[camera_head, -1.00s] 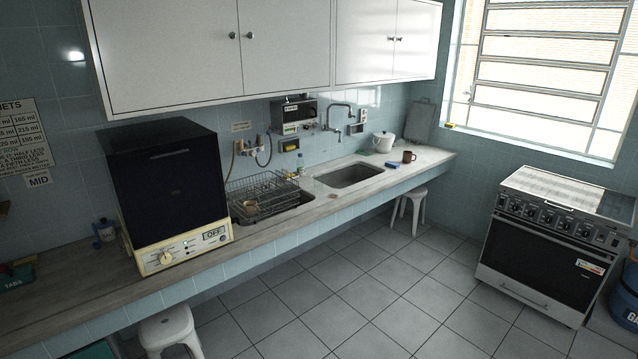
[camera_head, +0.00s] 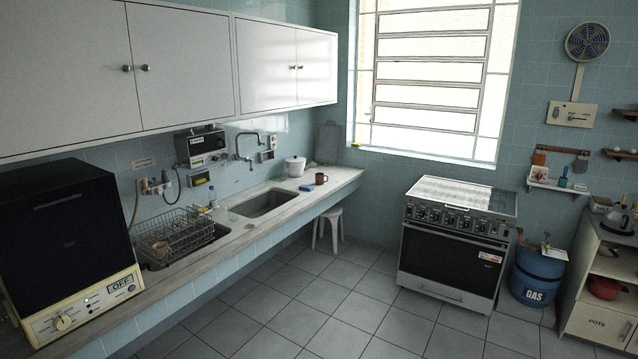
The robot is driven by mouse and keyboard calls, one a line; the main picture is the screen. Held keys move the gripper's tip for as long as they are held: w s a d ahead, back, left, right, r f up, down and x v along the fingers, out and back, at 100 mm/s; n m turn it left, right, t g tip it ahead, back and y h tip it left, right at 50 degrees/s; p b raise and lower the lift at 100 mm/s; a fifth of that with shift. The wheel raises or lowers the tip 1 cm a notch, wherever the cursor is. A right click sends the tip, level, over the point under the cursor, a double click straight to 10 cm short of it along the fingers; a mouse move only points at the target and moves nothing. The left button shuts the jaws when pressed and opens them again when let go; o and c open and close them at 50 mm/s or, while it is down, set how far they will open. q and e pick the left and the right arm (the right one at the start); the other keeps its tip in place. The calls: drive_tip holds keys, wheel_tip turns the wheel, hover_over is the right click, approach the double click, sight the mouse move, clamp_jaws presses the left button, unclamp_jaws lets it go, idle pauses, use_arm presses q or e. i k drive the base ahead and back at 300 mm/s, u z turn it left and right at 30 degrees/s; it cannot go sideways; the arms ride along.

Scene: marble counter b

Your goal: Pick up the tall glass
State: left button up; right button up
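A long counter (camera_head: 180,287) runs along the left wall. On it stand a dish rack (camera_head: 178,232), a brown mug (camera_head: 321,179) and a white lidded pot (camera_head: 295,166). A small bottle stands by the rack, too small to tell clearly. Neither of my grippers is in view.
A black oven-like appliance (camera_head: 62,250) stands on the counter at the left. A stove (camera_head: 455,245), a blue gas drum (camera_head: 536,277) and a pot shelf unit (camera_head: 597,320) stand along the far right. A white stool (camera_head: 328,228) is under the counter. The tiled floor (camera_head: 300,305) is clear.

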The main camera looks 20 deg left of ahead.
sight(233, 213)
drive_tip(key=z, duration=0.2)
drive_tip(key=k, duration=0.25)
drive_tip(key=z, duration=0.6)
drive_tip(key=i, duration=1.9)
drive_tip(key=u, duration=0.4)
drive_tip(key=i, duration=1.9)
drive_tip(key=u, duration=0.55)
drive_tip(key=i, duration=1.7)
drive_tip(key=u, duration=1.35)
drive_tip(key=i, duration=0.95)
drive_tip(key=u, duration=1.05)
